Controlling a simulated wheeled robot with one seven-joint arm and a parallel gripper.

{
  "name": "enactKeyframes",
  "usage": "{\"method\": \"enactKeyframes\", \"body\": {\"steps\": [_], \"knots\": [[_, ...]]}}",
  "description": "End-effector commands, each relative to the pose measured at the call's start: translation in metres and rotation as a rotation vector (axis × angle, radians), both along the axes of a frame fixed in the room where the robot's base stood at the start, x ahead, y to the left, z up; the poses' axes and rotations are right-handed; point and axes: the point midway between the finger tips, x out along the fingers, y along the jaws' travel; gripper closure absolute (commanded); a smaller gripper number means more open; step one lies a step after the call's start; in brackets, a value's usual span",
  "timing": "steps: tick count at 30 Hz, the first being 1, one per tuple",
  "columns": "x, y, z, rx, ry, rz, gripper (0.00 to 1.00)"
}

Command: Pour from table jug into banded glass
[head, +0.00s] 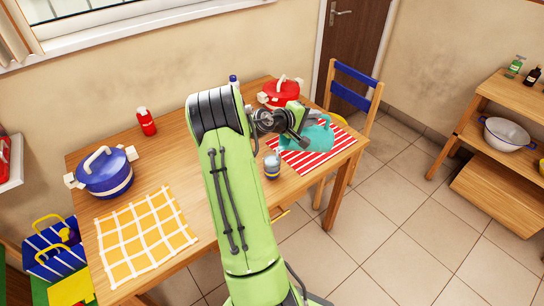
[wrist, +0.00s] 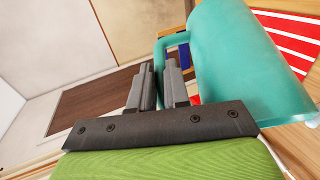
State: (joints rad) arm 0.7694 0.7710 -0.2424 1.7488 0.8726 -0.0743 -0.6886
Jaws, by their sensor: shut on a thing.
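The teal jug (head: 316,136) is at the right end of the table, over or on the red-and-white striped mat. I cannot tell whether its base touches the mat. In the wrist view the jug (wrist: 240,60) fills the upper right, with its handle at the fingers. My gripper (wrist: 162,80) is shut on the jug's handle; in the head view my wrist partly hides the jug. The banded glass (head: 272,166), pale with darker bands, stands upright on the table, left of the mat and close to my arm.
The striped mat (head: 334,156) lies under the jug area. A red pot (head: 283,93) is behind it, and a blue-topped bottle (head: 234,81) stands behind my arm. A blue pot (head: 106,176), red bottle (head: 147,122) and yellow checked cloth (head: 144,234) are at left. A chair (head: 352,92) is at the right.

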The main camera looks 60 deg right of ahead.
Motion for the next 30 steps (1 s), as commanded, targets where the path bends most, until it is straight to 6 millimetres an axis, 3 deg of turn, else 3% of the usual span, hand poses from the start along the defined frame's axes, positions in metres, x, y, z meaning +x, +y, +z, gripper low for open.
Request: {"method": "enactKeyframes", "body": {"steps": [7,9,12,15,25,30], "knots": [[0.001,0.001,0.001,-0.008,0.008,-0.002,1.00],[-0.010,-0.005,0.001,0.026,-0.037,-0.010,1.00],[-0.032,-0.020,-0.020,0.151,-0.208,-0.016,1.00],[-0.033,-0.024,-0.037,0.208,-0.278,-0.006,1.00],[-0.041,-0.030,-0.054,0.273,-0.361,-0.008,1.00],[-0.054,-0.040,-0.055,0.360,-0.479,-0.012,1.00]]}}
